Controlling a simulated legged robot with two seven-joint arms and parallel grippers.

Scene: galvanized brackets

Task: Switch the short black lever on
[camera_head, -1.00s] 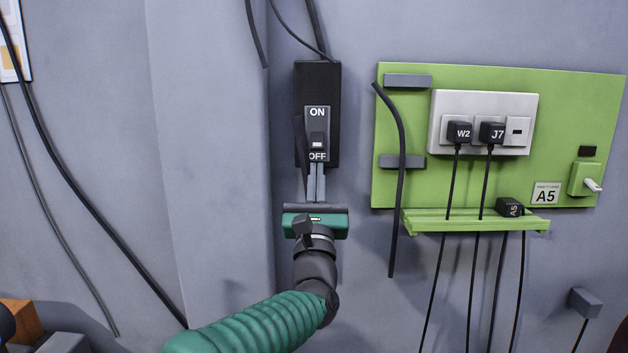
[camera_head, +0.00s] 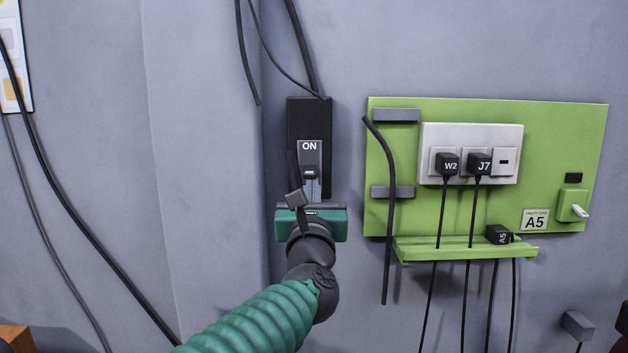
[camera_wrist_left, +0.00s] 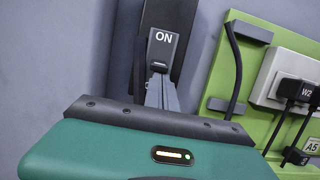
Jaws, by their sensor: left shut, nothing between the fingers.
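The black switch box (camera_head: 309,112) is on the grey wall, left of the green panel. Its grey plate (camera_head: 309,149) has ON at the top; the lower part is hidden by my gripper. The short black lever (camera_wrist_left: 160,67) shows as a small stub below ON in the left wrist view; I cannot tell exactly how it is tilted. My left gripper (camera_head: 312,184) is shut and empty, its fingertips at the lower part of the plate, just under the lever. In the left wrist view the fingers (camera_wrist_left: 160,88) point up at it; contact is unclear.
Black cables hang beside the box and along the left wall.

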